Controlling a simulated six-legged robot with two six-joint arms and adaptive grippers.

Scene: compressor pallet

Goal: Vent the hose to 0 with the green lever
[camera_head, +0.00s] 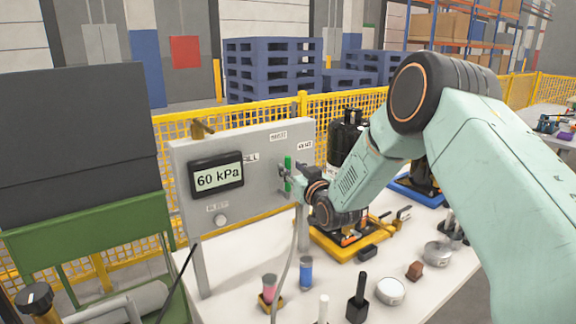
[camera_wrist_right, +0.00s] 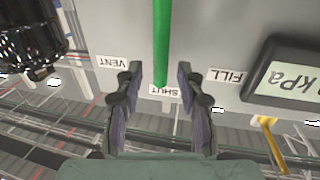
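The grey panel (camera_head: 245,192) carries a display (camera_head: 217,176) reading 60 kPa. The green lever (camera_head: 288,168) stands upright on the panel's right part. In the right wrist view, which is upside down, the lever (camera_wrist_right: 162,40) points at the SHUT label (camera_wrist_right: 163,92), between VENT (camera_wrist_right: 112,63) and FILL (camera_wrist_right: 227,76). My right gripper (camera_wrist_right: 159,72) is open, with one finger on each side of the lever's end and visible gaps. In the head view this gripper (camera_head: 286,178) is at the lever, partly hidden. A thin grey hose (camera_head: 287,262) hangs below the panel. My left gripper is out of view.
The white table (camera_head: 235,297) holds red (camera_head: 269,284) and blue (camera_head: 306,270) small cylinders, round tins (camera_head: 390,291) and a yellow-based device (camera_head: 335,247). A black cylinder (camera_head: 345,135) stands behind. A yellow mesh fence (camera_head: 265,118) runs behind the panel.

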